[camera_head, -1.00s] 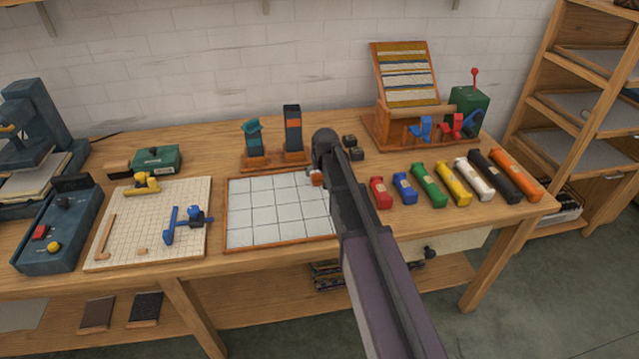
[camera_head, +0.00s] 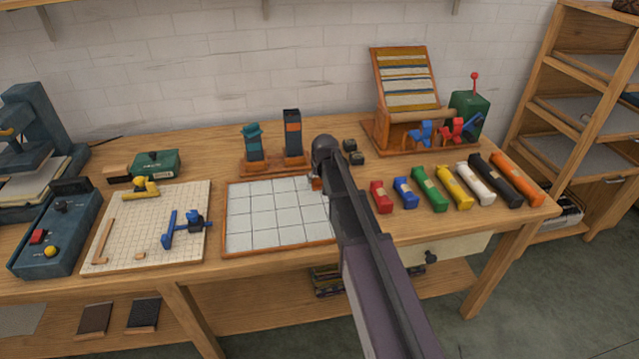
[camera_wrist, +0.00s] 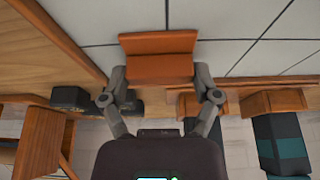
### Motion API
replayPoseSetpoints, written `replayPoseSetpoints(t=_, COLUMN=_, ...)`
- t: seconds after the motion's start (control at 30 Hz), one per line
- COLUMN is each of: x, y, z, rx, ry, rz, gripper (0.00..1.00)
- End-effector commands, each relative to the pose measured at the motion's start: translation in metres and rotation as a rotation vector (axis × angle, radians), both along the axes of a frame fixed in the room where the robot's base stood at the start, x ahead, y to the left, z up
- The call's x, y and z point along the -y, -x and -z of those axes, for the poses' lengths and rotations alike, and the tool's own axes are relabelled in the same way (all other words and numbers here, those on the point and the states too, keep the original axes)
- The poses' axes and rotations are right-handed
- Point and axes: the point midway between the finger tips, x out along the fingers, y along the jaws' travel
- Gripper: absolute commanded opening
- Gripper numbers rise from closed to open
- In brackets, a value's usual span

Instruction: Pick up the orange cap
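The orange cap (camera_wrist: 159,66) is between the two fingers of my gripper (camera_wrist: 161,76) in the wrist view, over pale square tiles. The fingertips sit flush against its left and right sides, so my gripper appears shut on it. In the head view only a small orange part of the cap (camera_head: 316,184) shows below my gripper (camera_head: 317,177), at the upper right corner of the tiled tray (camera_head: 275,250). My arm hides the rest. I see no clear gap under the cap, and I cannot tell whether it touches the tray.
Several coloured skeins, including a red one (camera_head: 381,197), lie right of my arm. Two small dark blocks (camera_head: 353,152) and an orange-based stand (camera_head: 250,168) are behind my gripper. A gridded board (camera_head: 130,235) lies left. A wooden loom (camera_head: 403,80) stands at the back right.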

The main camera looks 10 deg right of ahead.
Motion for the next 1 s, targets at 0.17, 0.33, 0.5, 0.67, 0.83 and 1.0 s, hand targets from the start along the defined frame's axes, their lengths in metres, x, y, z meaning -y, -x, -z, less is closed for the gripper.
replayPoseSetpoints(t=0.17, x=0.000, y=0.000, z=0.000, rx=-0.001, ry=0.000, rz=0.000, gripper=0.54)
replayPoseSetpoints(t=0.33, x=0.000, y=0.000, z=0.000, rx=-0.001, ry=0.000, rz=0.000, gripper=0.54)
replayPoseSetpoints(t=0.5, x=0.000, y=0.000, z=-0.002, rx=-0.001, ry=0.000, rz=0.000, gripper=0.54)
replayPoseSetpoints(t=0.67, x=0.000, y=0.000, z=-0.008, rx=-0.001, ry=0.000, rz=-0.001, gripper=0.54)
replayPoseSetpoints(t=0.83, x=0.000, y=0.000, z=-0.020, rx=-0.001, ry=0.000, rz=-0.001, gripper=0.54)
replayPoseSetpoints(t=1.0, x=0.000, y=0.000, z=-0.035, rx=-0.001, ry=0.000, rz=-0.001, gripper=0.54)
